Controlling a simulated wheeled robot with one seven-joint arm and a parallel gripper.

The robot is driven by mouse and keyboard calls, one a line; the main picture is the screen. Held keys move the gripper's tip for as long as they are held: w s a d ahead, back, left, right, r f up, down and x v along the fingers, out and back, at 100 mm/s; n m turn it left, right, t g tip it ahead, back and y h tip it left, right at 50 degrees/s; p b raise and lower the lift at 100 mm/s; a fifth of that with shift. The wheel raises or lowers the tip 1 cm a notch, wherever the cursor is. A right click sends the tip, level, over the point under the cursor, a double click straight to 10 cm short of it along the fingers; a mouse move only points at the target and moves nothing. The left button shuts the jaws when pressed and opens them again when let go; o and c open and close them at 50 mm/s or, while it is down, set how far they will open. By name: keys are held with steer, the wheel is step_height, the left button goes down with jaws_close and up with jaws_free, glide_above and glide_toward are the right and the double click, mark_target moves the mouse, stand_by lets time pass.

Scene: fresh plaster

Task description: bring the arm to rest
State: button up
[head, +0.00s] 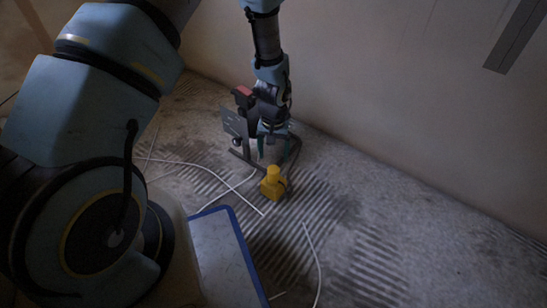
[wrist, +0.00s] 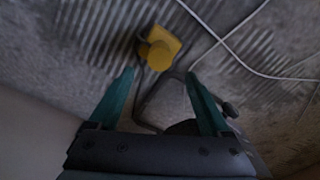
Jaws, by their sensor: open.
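My gripper (head: 272,150) points down near the foot of the wall, with its two green fingers spread and nothing visible between them. The fingers also show apart in the wrist view (wrist: 160,76). A small yellow block-like thing (head: 273,183) with a narrower top stands on the floor just in front of the fingers. In the wrist view the yellow thing (wrist: 159,48) lies beyond the fingertips, apart from them. A dark tubular frame (head: 294,150) is close around the fingers; I cannot tell whether they touch it.
A grey plate (head: 234,122) stands beside my gripper on the left. White cables (head: 226,182) lie loose on the ridged floor. A blue-edged panel (head: 243,248) is at the front, near my arm. The wall (head: 400,110) rises close behind. The floor at right is mostly clear.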

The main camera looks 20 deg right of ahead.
steer(key=shift+r, duration=0.35)
steer(key=w+a+r+n+p, duration=0.1)
steer(key=w+a+r+p, duration=0.15)
steer(key=a+r, duration=0.6)
steer(key=w+a+r+n+p, duration=0.15)
steer(key=w+a+r, duration=0.3)
steer(key=r, duration=0.65)
steer(key=s+a+r+n+t+p, duration=0.15)
steer(key=s+a+r, duration=0.25)
steer(key=a+r, duration=0.4)
steer(key=s+a+r+n+p, duration=0.1)
steer(key=s+a+r+n, duration=0.15)
steer(key=a+r, duration=0.5)
step_height(320, 180, up, 37)
steer(key=s+a+p, duration=0.1)
steer(key=p, duration=3.6)
steer(key=shift+a+m, duration=0.4)
steer(key=shift+m, duration=0.05)
steer(key=shift+f, duration=0.15)
